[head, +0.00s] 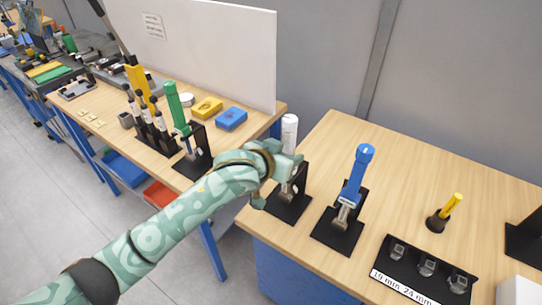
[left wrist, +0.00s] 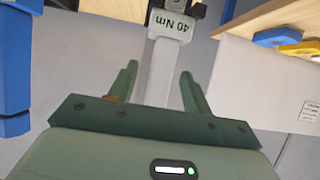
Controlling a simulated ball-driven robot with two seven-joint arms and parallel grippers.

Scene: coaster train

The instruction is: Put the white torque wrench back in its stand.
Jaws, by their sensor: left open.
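The white torque wrench (head: 289,131) stands about upright, with its lower metal end at a black stand (head: 291,208) on the near table. The gripper hides its middle, so I cannot tell how it is seated. My left gripper (head: 284,168) is at the wrench's middle. In the left wrist view, the white shaft (left wrist: 161,72), with a "40 Nm" label, runs between the spread fingers of the left gripper (left wrist: 159,72). Gaps show between the shaft and the fingers. My right gripper is not in view.
A blue wrench (head: 356,178) stands in a black stand to the right. Beyond it are a yellow-handled tool (head: 450,206) and a black socket tray (head: 400,273). A green wrench (head: 176,105) stands on the left table. A white panel (head: 210,45) rises behind that table.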

